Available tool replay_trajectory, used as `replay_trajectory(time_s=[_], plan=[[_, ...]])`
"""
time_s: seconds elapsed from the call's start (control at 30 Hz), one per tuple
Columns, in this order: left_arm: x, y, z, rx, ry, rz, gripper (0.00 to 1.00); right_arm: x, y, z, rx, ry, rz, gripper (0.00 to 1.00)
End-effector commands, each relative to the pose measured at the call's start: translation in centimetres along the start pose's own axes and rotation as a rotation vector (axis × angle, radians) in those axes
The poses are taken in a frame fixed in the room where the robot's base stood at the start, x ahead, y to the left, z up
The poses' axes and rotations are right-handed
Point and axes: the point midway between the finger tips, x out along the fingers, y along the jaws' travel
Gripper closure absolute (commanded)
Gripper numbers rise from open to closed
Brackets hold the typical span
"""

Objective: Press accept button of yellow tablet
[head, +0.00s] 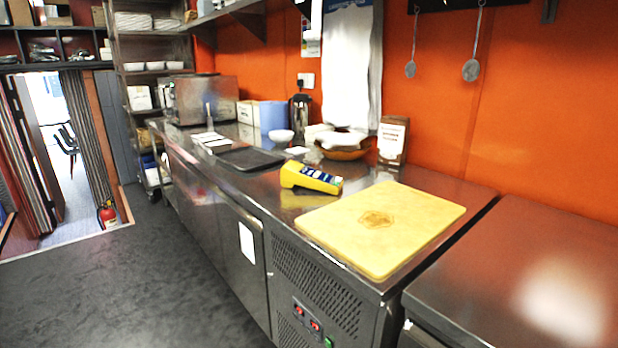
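The yellow tablet (311,179) is a chunky yellow handheld device with a dark, blue-tinted face. It lies on the steel counter (262,196) in the head view, just behind the yellow cutting board. Its buttons are too small to tell apart, so I cannot pick out the accept button. Neither of my grippers shows in the head view.
A large yellow cutting board (430,215) lies on the near end of the counter. A black tray (250,159), a white bowl (281,136) and a brown bowl (341,150) stand further back. Open dark floor (130,285) lies left of the counter.

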Motion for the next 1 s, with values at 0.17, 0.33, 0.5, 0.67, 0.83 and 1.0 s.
replay_trajectory(time_s=[0.17, 0.33, 0.5, 0.67, 0.83, 1.0], plan=[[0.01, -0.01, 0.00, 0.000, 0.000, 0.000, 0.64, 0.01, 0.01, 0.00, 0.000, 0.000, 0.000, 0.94], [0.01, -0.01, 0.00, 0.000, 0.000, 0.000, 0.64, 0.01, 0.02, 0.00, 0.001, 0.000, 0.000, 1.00], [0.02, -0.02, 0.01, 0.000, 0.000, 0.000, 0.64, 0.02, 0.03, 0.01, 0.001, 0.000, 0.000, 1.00], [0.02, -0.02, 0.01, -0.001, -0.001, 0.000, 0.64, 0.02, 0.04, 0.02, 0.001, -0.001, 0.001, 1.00], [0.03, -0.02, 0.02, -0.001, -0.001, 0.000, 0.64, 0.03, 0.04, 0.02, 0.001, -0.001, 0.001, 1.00], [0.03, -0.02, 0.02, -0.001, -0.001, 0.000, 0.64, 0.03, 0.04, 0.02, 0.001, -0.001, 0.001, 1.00]])
